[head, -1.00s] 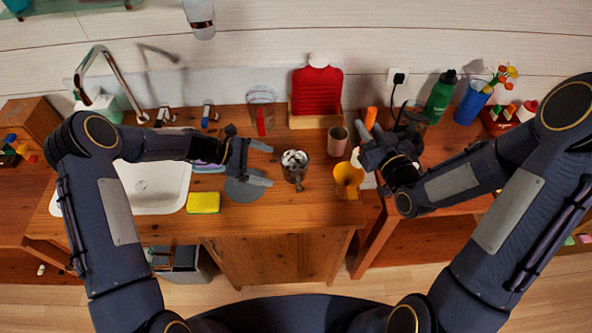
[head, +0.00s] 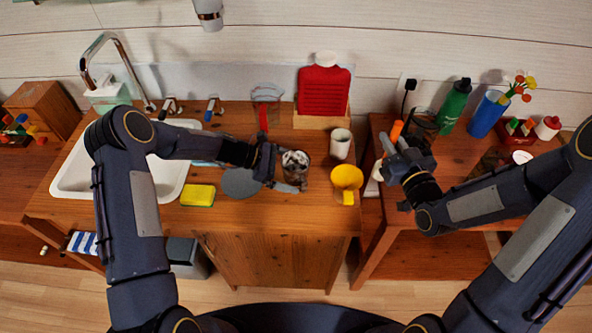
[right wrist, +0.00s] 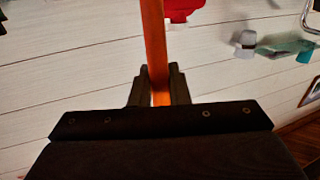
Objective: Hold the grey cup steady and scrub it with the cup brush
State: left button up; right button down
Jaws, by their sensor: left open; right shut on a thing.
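The grey cup (head: 296,174) stands upright near the front of the wooden counter, with white and dark patches visible at its mouth. My left gripper (head: 284,169) is open at the cup's left side, with its lower finger beside the cup's near side; I cannot tell whether it touches. My right gripper (head: 391,156) is shut on the orange handle of the cup brush (head: 395,133), right of the counter and above the side table. The handle also shows between the fingers in the right wrist view (right wrist: 154,45). The brush's white head (head: 378,171) hangs below, away from the cup.
A yellow cup (head: 347,176) and a pale cup (head: 340,143) stand just right of the grey cup. A sponge (head: 198,195), a grey disc (head: 240,184) and the sink (head: 75,178) are to the left. A green bottle (head: 454,105) stands behind my right arm.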

pick_arm(q)
jog(key=c, duration=1)
pick_arm(e)
jog(key=w+a+r+m, duration=0.1)
jog(key=w+a+r, duration=0.15)
jog(key=a, duration=0.75)
jog(key=w+a+r+m, duration=0.1)
jog(key=w+a+r, duration=0.15)
jog(key=a, duration=0.85)
notch_tip(320, 180, down, 10)
jog(key=shift+w+d, duration=0.15)
jog(key=shift+d, duration=0.05)
